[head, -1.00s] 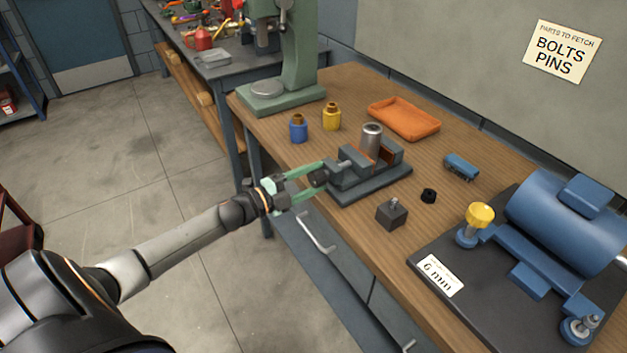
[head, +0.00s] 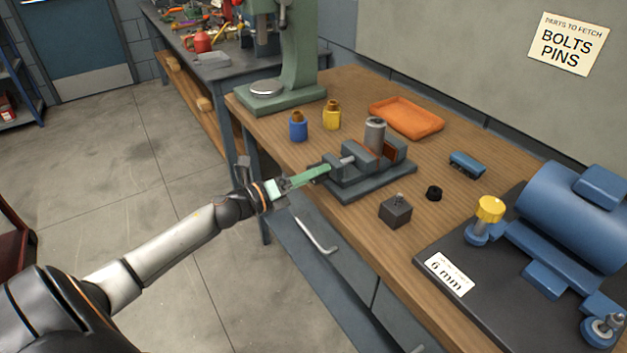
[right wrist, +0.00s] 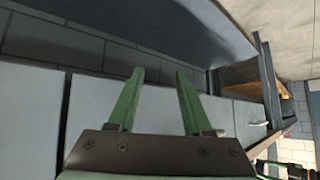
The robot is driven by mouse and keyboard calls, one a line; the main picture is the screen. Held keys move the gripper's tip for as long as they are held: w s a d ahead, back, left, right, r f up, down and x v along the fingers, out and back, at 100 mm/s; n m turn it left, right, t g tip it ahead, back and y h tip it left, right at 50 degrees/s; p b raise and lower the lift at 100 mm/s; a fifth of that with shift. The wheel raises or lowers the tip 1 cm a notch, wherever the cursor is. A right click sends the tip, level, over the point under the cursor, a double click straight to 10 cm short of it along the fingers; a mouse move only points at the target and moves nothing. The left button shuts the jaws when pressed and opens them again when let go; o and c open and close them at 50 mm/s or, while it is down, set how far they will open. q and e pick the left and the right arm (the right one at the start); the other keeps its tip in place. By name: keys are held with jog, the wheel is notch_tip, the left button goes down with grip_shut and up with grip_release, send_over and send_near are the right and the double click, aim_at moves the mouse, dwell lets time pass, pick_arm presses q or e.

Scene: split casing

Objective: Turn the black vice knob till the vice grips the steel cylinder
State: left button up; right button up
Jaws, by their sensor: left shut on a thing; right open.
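The grey vice (head: 372,181) sits at the bench's front edge. The steel cylinder (head: 375,131) stands upright between its jaws. A brown jaw face (head: 391,149) shows to the right of the cylinder; I cannot tell whether both jaws touch it. My left gripper (head: 323,172) is shut on the black knob (head: 322,179) at the vice's left end. The green fingers are seen edge-on, one behind the other, and hide most of the knob. My right gripper (right wrist: 160,74) is open and empty in the right wrist view, before grey panels.
Blue (head: 298,127) and yellow (head: 331,116) bottles and an orange tray (head: 405,118) stand behind the vice. A dark block (head: 395,210), a black ring (head: 434,193) and a blue part (head: 467,164) lie to its right. A blue machine (head: 570,225) fills the bench's right end.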

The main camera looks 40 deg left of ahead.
pick_arm(q)
jog(key=m+b, duration=0.2)
jog(key=m, duration=0.1)
jog(key=shift+f, duration=0.2)
jog(key=shift+r+m+b, duration=0.1)
jog(key=shift+m+b, duration=0.35)
jog(key=shift+m, duration=0.55)
pick_arm(e)
jog(key=shift+w+a+f+y, duration=0.15)
jog(key=shift+w+a+f, duration=0.2)
jog(key=shift+a, duration=0.25)
jog(key=shift+w+a+f+y, duration=0.15)
jog(key=shift+w+a+f, duration=0.2)
jog(key=shift+a, duration=0.2)
jog(key=shift+r, duration=0.1)
jog(key=shift+w, duration=0.1)
pick_arm(q)
jog(key=o, duration=1.4)
jog(key=shift+r, duration=0.1)
jog(key=shift+c, duration=0.2)
pick_arm(e)
jog(key=shift+d, duration=0.1)
pick_arm(q)
jog(key=shift+s, duration=0.1)
jog(key=v, duration=1.2)
jog(key=shift+s+b, duration=0.2)
jog(key=shift+b, duration=0.2)
pick_arm(e)
jog(key=shift+w+a, duration=0.2)
jog(key=shift+a, duration=0.05)
